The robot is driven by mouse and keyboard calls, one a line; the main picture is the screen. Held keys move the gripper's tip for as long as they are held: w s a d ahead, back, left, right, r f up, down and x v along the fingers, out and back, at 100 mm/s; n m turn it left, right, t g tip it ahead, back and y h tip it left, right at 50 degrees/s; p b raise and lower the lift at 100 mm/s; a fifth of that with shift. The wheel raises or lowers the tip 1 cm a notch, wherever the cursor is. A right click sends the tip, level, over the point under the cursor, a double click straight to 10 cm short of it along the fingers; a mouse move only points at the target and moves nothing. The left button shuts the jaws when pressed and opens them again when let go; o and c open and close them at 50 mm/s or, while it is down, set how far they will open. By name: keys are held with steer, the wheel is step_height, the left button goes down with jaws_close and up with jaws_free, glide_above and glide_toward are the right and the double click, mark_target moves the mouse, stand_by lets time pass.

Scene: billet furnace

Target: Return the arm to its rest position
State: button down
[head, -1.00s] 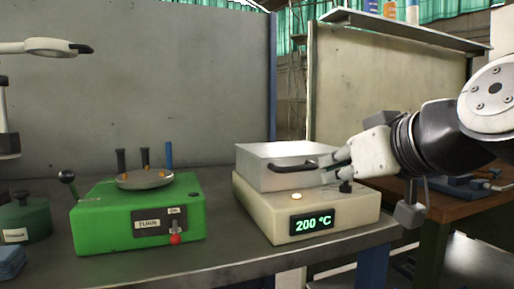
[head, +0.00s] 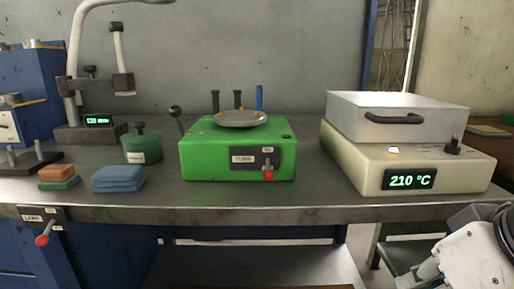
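My gripper (head: 428,272) is low in the bottom right corner, in front of the bench edge and below the furnace. Its white body and part of my dark wrist show, and the picture's edge cuts them off. Whether its fingers are open or shut cannot be made out. It is apart from the furnace (head: 350,155), a cream base with a metal lid (head: 350,112) on top. The lid is down, with a dark handle on its front. The furnace display (head: 408,180) reads 210 °C, and an orange-white light glows above it.
A green machine (head: 210,160) with a round dish (head: 240,119) stands mid-bench. At left are a green pot (head: 142,150), blue pads (head: 118,178), an orange block (head: 57,172), a lamp stand (head: 88,133) and a LAMP switch (head: 41,217). The bench front (head: 320,203) is clear.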

steer(key=s+f+g+h, duration=0.1)
steer(key=s+f+g, duration=0.4)
steer(key=s, duration=0.5)
step_height(320, 180, up, 34)
steer(key=t+p, duration=0.3)
steer(key=p, duration=2.9)
steer(key=shift+w+r+t+p, duration=0.2)
steer(key=shift+w+t+p, duration=0.15)
steer(key=shift+t+p, duration=0.05)
